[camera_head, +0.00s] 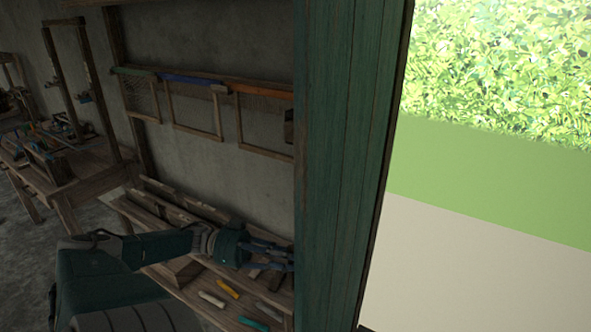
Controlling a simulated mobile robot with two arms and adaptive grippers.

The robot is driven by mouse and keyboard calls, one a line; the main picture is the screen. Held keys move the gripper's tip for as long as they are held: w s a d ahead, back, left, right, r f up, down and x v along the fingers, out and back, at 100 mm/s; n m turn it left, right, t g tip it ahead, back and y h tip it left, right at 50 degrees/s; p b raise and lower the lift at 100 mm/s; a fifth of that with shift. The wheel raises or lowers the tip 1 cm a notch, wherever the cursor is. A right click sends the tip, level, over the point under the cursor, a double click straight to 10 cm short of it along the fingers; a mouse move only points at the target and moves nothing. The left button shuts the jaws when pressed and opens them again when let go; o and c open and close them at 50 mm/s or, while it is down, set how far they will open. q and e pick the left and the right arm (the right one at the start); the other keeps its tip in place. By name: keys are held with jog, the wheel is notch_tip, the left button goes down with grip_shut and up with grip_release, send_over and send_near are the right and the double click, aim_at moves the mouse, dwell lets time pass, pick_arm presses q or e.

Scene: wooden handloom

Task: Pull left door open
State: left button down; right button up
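A green plank door (343,150) stands upright across the middle of the view, running from the top edge to the bottom. Which of the doors it is cannot be told from this view, and no handle shows on its visible face. My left gripper (280,256) reaches in from the left and points right at the door's left edge. Its fingertips end at that edge and seem partly hidden behind the door. I cannot tell whether they touch it or how far apart they are. My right gripper is not in view.
A wooden bench (225,311) with colored sticks lies below and behind my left gripper. Wooden frames (195,110) hang on the wall. A wooden handloom (62,175) stands at the left. Right of the door is open ground (480,270) with foliage (500,65) beyond.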

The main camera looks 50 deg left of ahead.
pick_arm(q)
jog(key=shift+f, duration=0.15)
jog(key=c, duration=1.6)
grip_release()
jog(key=shift+o, duration=0.2)
jog(key=v, duration=1.2)
jog(key=shift+s, duration=0.1)
